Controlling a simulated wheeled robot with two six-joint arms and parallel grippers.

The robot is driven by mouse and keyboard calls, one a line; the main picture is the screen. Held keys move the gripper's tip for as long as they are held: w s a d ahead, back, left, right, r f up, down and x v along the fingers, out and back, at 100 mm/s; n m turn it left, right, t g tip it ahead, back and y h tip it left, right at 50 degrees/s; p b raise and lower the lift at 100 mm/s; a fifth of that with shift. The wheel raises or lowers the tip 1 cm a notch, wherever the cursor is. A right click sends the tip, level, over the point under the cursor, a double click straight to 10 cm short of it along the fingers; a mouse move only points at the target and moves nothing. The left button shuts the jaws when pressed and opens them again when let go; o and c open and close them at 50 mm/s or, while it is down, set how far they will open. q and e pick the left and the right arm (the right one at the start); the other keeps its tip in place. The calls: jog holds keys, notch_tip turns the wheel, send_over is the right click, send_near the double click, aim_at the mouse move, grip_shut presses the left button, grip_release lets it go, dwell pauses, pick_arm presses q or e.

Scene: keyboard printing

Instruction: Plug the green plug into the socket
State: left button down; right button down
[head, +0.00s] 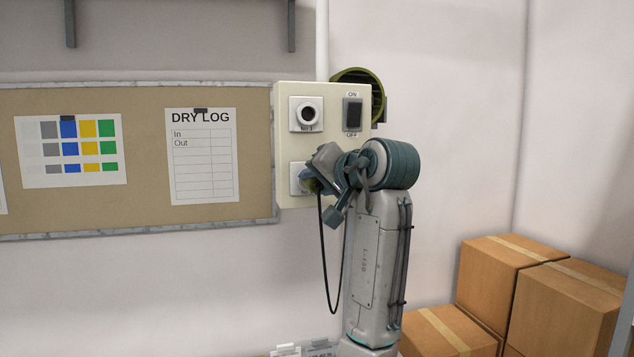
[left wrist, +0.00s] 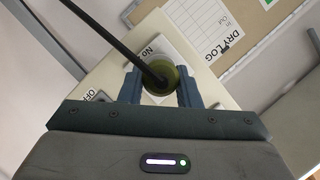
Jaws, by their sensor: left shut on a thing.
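The green plug (left wrist: 168,84), with a black cable, sits between the fingers of my left gripper (left wrist: 160,88), which is shut on it. In the head view the left gripper (head: 318,178) is at the lower socket (head: 297,178) on the cream wall panel (head: 328,148), and mostly covers it. A sliver of the plug (head: 311,185) shows there. The plug is at or against the socket plate; I cannot tell whether it is seated. The upper socket (head: 307,114) is uncovered, with a dark round centre. My right gripper is not in view.
An ON/OFF switch (head: 352,114) is on the panel's upper right. A round olive vent (head: 376,88) is behind the panel. The black cable (head: 325,262) hangs in a loop below. A pinboard (head: 145,150) is at left; cardboard boxes (head: 565,310) stand at lower right.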

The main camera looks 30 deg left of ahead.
pick_arm(q)
jog(key=c, duration=1)
grip_release()
jog(key=shift+w+a, duration=0.1)
jog(key=shift+a, duration=0.05)
jog(key=s+d, duration=0.1)
jog(key=d, duration=0.1)
jog(key=s+d, duration=0.2)
jog(key=shift+s+d+b, duration=0.1)
jog(key=shift+s+b, duration=0.1)
jog(key=shift+b, duration=0.2)
jog(key=shift+s+d, duration=0.35)
jog(key=shift+d, duration=0.05)
jog(key=shift+a, duration=0.1)
jog(key=shift+a, duration=0.1)
